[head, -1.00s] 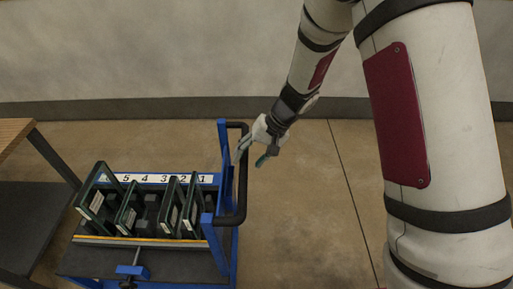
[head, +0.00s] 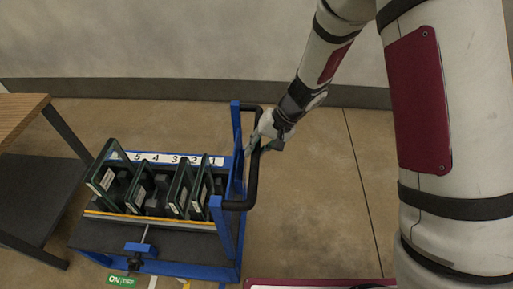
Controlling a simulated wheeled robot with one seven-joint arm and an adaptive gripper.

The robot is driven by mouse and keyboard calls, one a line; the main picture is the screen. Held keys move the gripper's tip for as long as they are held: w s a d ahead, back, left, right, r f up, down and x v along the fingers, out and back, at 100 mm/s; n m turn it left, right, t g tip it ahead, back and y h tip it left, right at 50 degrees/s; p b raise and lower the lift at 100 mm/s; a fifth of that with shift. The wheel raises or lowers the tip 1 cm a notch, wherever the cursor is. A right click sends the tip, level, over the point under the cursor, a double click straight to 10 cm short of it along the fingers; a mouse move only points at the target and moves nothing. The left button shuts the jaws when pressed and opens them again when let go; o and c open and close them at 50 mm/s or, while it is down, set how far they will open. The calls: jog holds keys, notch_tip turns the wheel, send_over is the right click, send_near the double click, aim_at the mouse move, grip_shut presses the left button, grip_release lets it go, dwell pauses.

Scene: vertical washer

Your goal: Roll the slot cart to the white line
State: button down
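The slot cart (head: 170,263) is blue with a dark deck and stands at the lower left. Its number strip (head: 166,158) reads 5 to 1, and several dark green framed panels (head: 139,187) stand in its slots. The cart's black loop handle (head: 252,185) is on its right side. My gripper (head: 262,150) is at the upper part of the handle, with its fingers spread on either side of the bar. Contact with the bar is not clear. A short white strip (head: 152,283) shows on the floor at the bottom edge; whether it is the white line is unclear.
A wooden-topped table (head: 22,118) with a dark lower shelf (head: 35,195) stands close to the cart's left. A green label (head: 121,281) and a yellow strip (head: 187,285) lie at the bottom edge. The floor (head: 310,210) right of the cart is open. A wall closes the back.

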jog(key=shift+a, duration=0.15)
jog(key=a+b, duration=0.1)
jog(key=a, duration=1.2)
jog(key=shift+w+a, duration=0.3)
jog(key=shift+a, duration=0.05)
dwell(1.7)
dwell(0.8)
jog(key=a+b, duration=0.1)
jog(key=a, duration=0.5)
jog(key=shift+w, duration=0.1)
dwell(0.7)
jog(key=shift+d, duration=0.1)
jog(key=c, duration=1.2)
grip_release()
jog(key=shift+r, duration=0.1)
jog(key=p+v, duration=0.3)
jog(key=v, duration=0.7)
jog(key=shift+p, duration=0.4)
